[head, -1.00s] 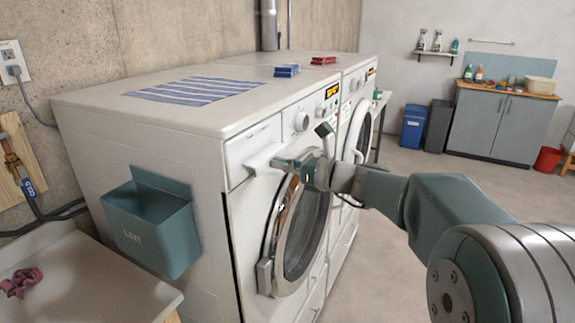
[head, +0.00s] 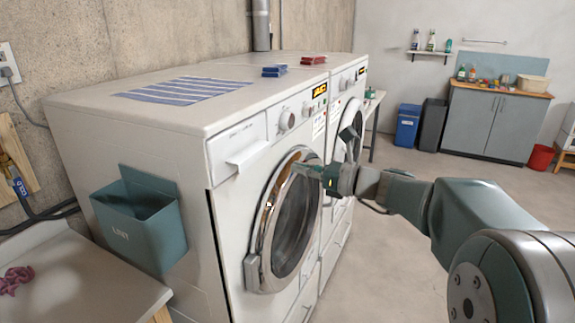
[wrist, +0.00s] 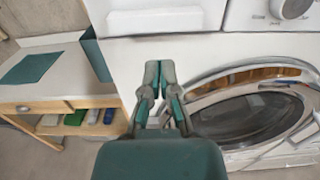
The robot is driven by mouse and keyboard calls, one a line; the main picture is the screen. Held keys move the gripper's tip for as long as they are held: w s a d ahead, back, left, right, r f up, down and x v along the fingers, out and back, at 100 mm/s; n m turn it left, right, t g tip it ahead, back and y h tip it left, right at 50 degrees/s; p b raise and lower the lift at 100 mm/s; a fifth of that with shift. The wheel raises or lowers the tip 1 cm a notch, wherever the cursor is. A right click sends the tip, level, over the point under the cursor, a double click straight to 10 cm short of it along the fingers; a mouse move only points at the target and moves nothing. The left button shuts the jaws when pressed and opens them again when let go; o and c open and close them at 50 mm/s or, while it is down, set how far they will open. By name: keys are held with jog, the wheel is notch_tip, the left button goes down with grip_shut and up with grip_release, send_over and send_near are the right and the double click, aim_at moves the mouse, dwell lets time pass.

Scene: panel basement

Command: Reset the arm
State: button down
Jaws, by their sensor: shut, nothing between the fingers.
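My gripper (head: 310,171) is in front of the near washing machine (head: 232,190), by the upper right of its round door (head: 296,215). In the wrist view my gripper (wrist: 160,66) points at the white front, just left of the door ring (wrist: 240,115), with its fingers together and empty. The door looks closed. The detergent drawer (head: 238,150) sits at the upper left of the front, apart from my gripper, and its handle sticks out.
A teal lint bin (head: 140,222) hangs on the machine's left side. A second machine (head: 345,90) stands beyond. Blue (head: 274,71) and red (head: 313,60) items and a striped cloth (head: 185,89) lie on top. Open floor (head: 410,170) lies to the right.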

jog(key=s+a+v, duration=0.1)
jog(key=v, duration=0.5)
jog(key=s+a+f+n+g+h, duration=0.2)
jog(key=s+f+n+g+h, duration=0.15)
jog(key=s+n, duration=0.35)
jog(key=s+a+f+n+g+h, duration=0.25)
jog(key=s+f+n+h, duration=0.3)
jog(key=s, duration=0.45)
jog(key=s+d+f+n+t+h, duration=0.2)
jog(key=s+d+f+n+h, duration=0.2)
jog(key=n, duration=0.7)
jog(key=s+d+h, duration=0.2)
jog(key=s+d, duration=0.2)
jog(key=s, duration=0.1)
jog(key=shift+t+h, duration=0.3)
jog(key=shift+n, duration=0.25)
jog(key=shift+d, duration=0.1)
